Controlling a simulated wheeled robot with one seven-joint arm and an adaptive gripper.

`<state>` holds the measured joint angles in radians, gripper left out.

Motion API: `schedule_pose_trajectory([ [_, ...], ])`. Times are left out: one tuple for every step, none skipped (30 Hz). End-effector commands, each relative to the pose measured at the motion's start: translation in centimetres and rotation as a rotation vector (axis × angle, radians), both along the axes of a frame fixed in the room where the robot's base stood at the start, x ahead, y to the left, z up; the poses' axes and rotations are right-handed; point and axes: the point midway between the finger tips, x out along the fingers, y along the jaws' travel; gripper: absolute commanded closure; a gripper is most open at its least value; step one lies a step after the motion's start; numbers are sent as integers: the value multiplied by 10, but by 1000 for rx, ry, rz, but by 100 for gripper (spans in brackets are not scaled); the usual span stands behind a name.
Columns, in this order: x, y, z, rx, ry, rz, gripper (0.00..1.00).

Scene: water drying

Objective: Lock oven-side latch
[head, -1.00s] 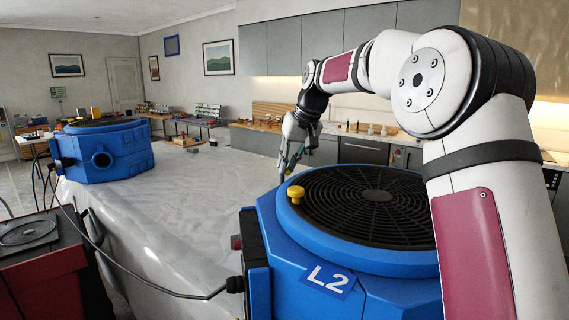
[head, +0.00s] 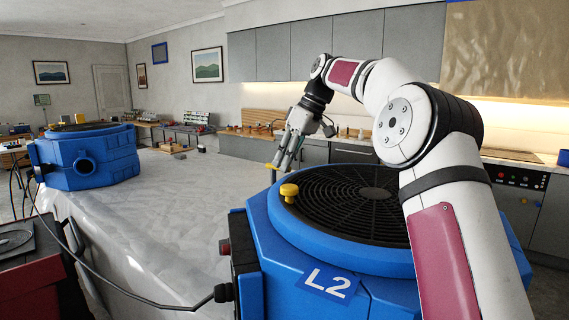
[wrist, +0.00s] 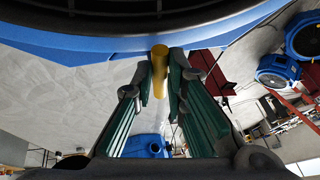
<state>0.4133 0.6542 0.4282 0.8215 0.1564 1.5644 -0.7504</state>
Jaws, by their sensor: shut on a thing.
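The blue round fan unit marked L2 (head: 330,283) stands at the front right, with a black grille on top. A yellow latch (head: 271,167) shows at its far left edge, beside my gripper (head: 279,163). In the wrist view this yellow latch (wrist: 159,62) sticks out from the blue rim (wrist: 112,48) between the two green-padded fingers of my gripper (wrist: 160,80). The fingers are shut on it. A second yellow knob (head: 289,192) stands on the near left part of the rim, apart from my gripper. The exact contact is small in the head view.
A second blue unit (head: 85,158) stands on the left of the grey covered table (head: 160,215). A black cable (head: 150,302) runs to the L2 unit. A dark control panel with red digits (head: 520,178) is at the right. The table between the units is clear.

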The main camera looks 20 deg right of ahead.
Motion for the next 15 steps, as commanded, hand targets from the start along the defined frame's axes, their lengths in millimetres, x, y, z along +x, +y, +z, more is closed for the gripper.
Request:
schedule_pose_trajectory([
  [2,0,1,1,-6,5,100],
  [1,0,1,0,-6,8,100],
  [1,0,1,0,-6,12,100],
  [1,0,1,0,-5,13,100],
  [1,0,1,0,-5,14,100],
  [1,0,1,0,-5,16,100],
  [1,0,1,0,-5,16,100],
  [1,0,1,-1,-5,17,100],
  [1,0,1,0,-5,16,100],
  [1,0,1,0,-5,16,100],
  [1,0,1,-1,-5,15,100],
  [1,0,1,-1,-5,15,100],
  [1,0,1,-1,-5,15,100],
  [1,0,1,-1,-5,15,100],
  [1,0,1,-1,-6,15,85],
])
